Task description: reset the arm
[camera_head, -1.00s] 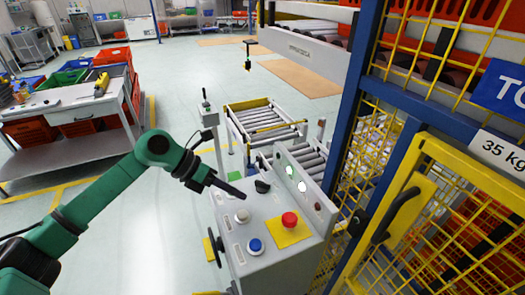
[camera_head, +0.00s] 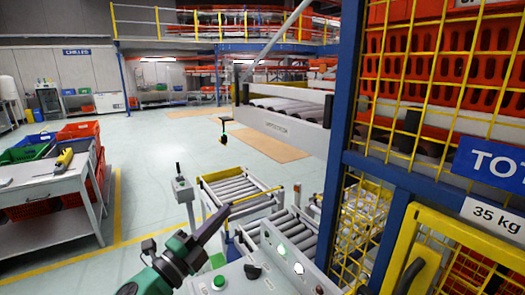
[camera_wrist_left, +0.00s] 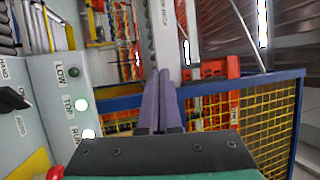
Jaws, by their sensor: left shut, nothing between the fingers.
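My left gripper (camera_head: 226,208) rises from the bottom of the head view, with its dark fingers pointing up and to the right. In the left wrist view its two long purple-grey fingers (camera_wrist_left: 163,100) lie together, shut and empty. The grey control panel (camera_head: 236,275) is at the bottom of the head view, with a black knob (camera_head: 252,270), a green button (camera_head: 218,283) and glowing lights (camera_head: 281,250). The gripper appears apart from it. The panel also shows at the left of the wrist view (camera_wrist_left: 58,105). My right gripper is not in view.
Roller conveyors (camera_head: 238,186) stand behind the panel. A blue post (camera_head: 340,110) and a yellow mesh fence (camera_head: 372,225) close off the right. A bench (camera_head: 45,190) with coloured totes stands at left. Open floor (camera_head: 140,175) lies between the bench and the conveyors.

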